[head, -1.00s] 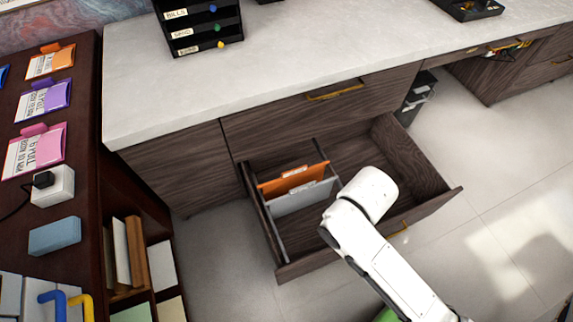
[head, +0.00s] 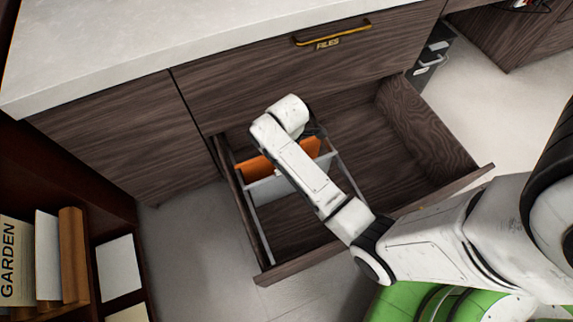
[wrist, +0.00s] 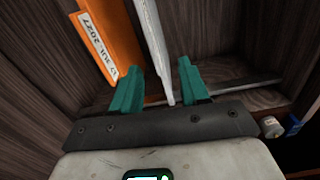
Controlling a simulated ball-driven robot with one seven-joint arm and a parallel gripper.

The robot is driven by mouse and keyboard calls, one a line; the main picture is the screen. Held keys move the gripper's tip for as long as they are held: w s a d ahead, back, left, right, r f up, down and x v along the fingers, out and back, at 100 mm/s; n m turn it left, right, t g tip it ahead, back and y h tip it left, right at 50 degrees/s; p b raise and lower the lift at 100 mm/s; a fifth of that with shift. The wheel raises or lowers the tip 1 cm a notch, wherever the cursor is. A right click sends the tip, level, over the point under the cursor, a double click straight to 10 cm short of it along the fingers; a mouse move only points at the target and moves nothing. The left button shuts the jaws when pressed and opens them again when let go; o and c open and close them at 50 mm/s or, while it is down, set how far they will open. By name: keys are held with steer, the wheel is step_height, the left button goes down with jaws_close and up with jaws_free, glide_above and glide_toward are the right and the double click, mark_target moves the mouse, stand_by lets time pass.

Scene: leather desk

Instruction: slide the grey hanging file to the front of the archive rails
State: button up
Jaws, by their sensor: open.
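The grey hanging file (head: 268,189) hangs across the rails inside the open drawer, just in front of the orange file (head: 253,168). My arm covers part of both in the head view, and my gripper is hidden there. In the wrist view my gripper (wrist: 160,88) is open, with its two green fingers on either side of the grey file (wrist: 152,45). The left finger lies between the grey file and the orange file (wrist: 108,45). I cannot tell whether either finger touches the grey file. The archive rails (head: 349,178) run from the back of the drawer towards its front.
The drawer front (head: 300,262) and right wall (head: 425,125) bound the space. The rails are bare in front of the grey file. A closed drawer with a brass handle (head: 335,33) and the pale desktop (head: 150,35) are above. A bookshelf (head: 75,190) stands at left.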

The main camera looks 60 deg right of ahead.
steer(key=shift+w+d+f+n+b, duration=0.15)
steer(key=shift+w+d+f+b, duration=0.05)
steer(key=shift+f, duration=0.3)
steer(key=shift+w+d+f+n+b, duration=0.15)
steer(key=shift+w+d+f, duration=0.05)
steer(key=shift+f, duration=0.55)
step_height(320, 180, down, 10)
steer(key=b, duration=0.4)
steer(key=shift+b, duration=0.4)
jaws_close()
steer(key=shift+s, duration=0.1)
